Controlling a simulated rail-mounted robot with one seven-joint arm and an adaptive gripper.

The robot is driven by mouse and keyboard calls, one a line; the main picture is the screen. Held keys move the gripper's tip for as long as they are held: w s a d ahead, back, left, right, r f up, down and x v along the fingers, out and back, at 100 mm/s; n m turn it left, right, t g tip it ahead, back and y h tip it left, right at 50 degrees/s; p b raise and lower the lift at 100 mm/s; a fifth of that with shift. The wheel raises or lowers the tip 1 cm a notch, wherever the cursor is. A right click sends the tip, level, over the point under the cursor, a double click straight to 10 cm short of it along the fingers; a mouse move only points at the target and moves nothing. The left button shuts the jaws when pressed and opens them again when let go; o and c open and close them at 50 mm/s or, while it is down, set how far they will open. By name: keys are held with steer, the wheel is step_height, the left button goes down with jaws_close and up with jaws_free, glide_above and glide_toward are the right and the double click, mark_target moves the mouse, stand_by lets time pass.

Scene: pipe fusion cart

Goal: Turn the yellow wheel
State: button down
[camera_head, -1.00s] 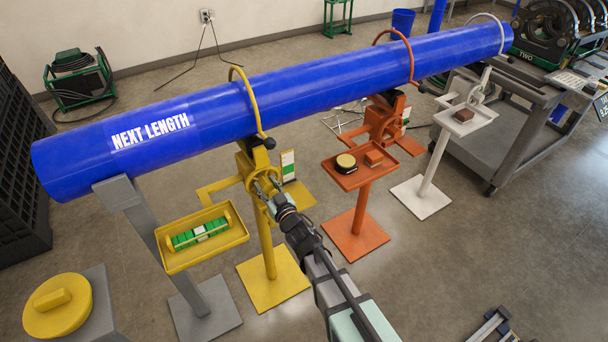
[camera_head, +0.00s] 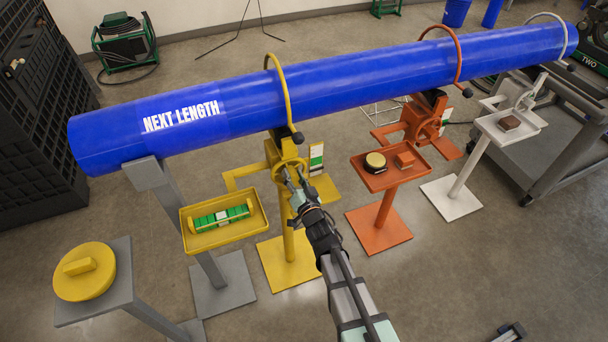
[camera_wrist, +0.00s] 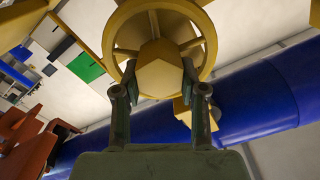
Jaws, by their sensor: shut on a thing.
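The yellow wheel (camera_head: 290,162) is a spoked handwheel on the yellow stand (camera_head: 290,263), just below the yellow hoop clamp around the blue pipe. In the wrist view its rim (camera_wrist: 208,42) and spokes fill the top centre. My gripper (camera_head: 295,180) is at the wheel, with its arm reaching up from the lower right. In the wrist view my gripper (camera_wrist: 161,78) has one finger on each side of the yellow central block (camera_wrist: 158,72) of the wheel and is shut on it. The fingers partly hide the wheel in the head view.
The long blue pipe (camera_head: 350,80) runs above and behind the wheel. A yellow tray (camera_head: 225,238) with a green level stands left. A yellow disc (camera_head: 84,271) sits on a grey stand at far left. An orange stand (camera_head: 378,229) and white stand (camera_head: 451,194) stand right.

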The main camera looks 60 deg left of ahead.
steer(key=shift+a, duration=0.1)
steer(key=c, duration=0.6)
jaws_free()
steer(key=shift+c, duration=0.2)
steer(key=v, duration=1.2)
